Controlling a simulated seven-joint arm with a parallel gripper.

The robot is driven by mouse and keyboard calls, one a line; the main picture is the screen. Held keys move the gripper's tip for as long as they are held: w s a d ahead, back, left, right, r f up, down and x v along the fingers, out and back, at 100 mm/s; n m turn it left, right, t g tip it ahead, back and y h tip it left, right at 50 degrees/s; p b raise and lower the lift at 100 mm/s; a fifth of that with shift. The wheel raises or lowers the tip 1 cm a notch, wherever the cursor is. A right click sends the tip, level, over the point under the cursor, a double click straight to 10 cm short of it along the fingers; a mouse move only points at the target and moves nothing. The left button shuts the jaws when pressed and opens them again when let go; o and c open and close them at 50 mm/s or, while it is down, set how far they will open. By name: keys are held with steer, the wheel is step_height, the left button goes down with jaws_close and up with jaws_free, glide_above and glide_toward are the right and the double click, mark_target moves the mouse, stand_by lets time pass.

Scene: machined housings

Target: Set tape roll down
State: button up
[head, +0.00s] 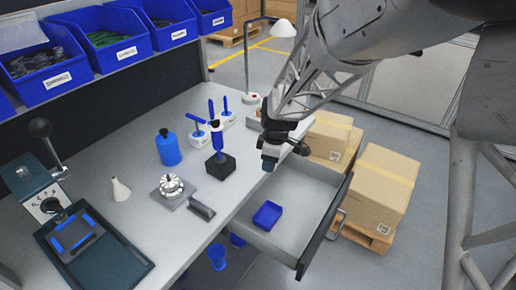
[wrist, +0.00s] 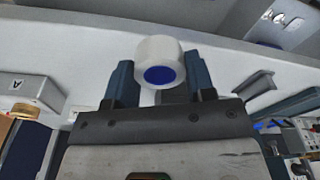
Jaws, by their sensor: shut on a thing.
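The tape roll (wrist: 160,50) is whitish and sits between my gripper's two dark fingers in the wrist view, with blue showing at its centre. My gripper (wrist: 160,80) is shut on it. In the head view my gripper (head: 269,160) hangs near the bench's front edge, at the back of the open drawer (head: 290,232). I cannot make out the roll there. The roll is held up, and its height above the surface below is hard to tell.
A small blue tray (head: 268,215) lies in the drawer. On the bench (head: 130,215) stand a blue tool on a black block (head: 220,165), a blue bottle (head: 168,148) and a round machined part (head: 172,186). Cardboard boxes (head: 381,190) stand right of the drawer.

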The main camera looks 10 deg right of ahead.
steer(key=shift+w+r, duration=0.1)
steer(key=shift+r, duration=0.1)
steer(key=w, duration=0.5)
steer(key=w+f, duration=0.1)
steer(key=w, duration=1)
steer(key=shift+a+f, duration=0.3)
steer(key=shift+f, duration=0.1)
steer(key=shift+f, duration=1.65)
steer(key=shift+f, duration=0.15)
steer(key=o, duration=0.9)
